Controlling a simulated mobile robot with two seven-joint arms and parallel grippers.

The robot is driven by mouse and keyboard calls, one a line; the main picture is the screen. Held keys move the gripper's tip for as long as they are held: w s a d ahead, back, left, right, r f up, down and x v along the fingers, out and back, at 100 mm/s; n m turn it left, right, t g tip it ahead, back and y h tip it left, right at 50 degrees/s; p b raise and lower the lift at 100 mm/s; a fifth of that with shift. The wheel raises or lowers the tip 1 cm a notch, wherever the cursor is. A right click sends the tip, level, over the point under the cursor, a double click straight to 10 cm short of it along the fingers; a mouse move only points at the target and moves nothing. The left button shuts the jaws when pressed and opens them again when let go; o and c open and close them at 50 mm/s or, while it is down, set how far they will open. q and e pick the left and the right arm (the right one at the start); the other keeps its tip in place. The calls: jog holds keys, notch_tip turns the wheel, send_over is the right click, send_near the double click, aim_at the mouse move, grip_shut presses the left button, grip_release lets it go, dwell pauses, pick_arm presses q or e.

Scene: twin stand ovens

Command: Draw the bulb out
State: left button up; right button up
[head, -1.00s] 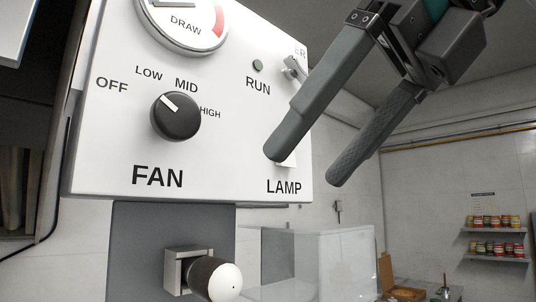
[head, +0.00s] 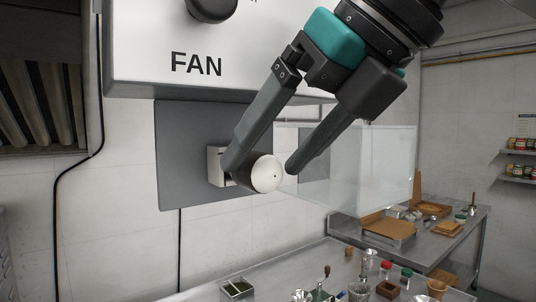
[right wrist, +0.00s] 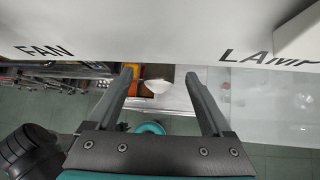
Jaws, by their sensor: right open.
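The bulb (head: 265,174) has a white rounded front end and a darker body. It sits in a pale square socket (head: 214,165) on a grey plate below the FAN panel. My right gripper (head: 259,170) is open and comes down from the upper right, one finger on each side of the bulb. The left finger overlaps the socket and bulb body; the right finger shows a gap to the bulb. In the right wrist view, a white rounded thing, apparently the bulb (right wrist: 157,87), shows between the open fingers. My left gripper is not in view.
The white control panel (head: 140,70) hangs just above the bulb. A clear glass-like box (head: 385,165) stands behind the right finger. A steel table (head: 330,262) with small pots and tools lies below. A black cable (head: 62,190) runs down the wall at left.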

jog(key=shift+x, duration=0.75)
jog(key=shift+c, duration=0.3)
jog(key=shift+s, duration=0.1)
grip_shut()
